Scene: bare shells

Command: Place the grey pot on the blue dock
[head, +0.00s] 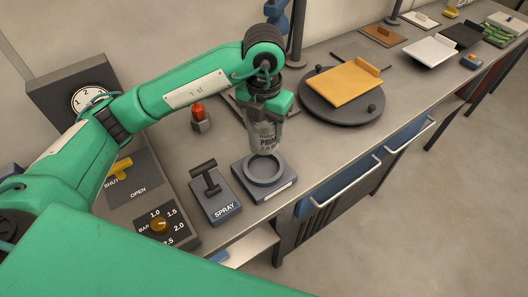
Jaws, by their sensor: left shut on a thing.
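The grey pot (264,136) is a cylinder with dark lettering on its side. My left gripper (266,112) is shut on its upper part and holds it upright. The blue dock (248,185) is a blue-grey block with a round raised ring on top and a pale label on its front. The pot is at the back edge of the ring in the picture; I cannot tell whether it touches the dock. My right gripper is not in view.
A spray lever unit (215,202) stands just left of the dock. A red-topped button (199,116) is behind it. A dark round turntable (342,108) with an orange plate (343,84) lies to the right. The bench's front edge is close to the dock.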

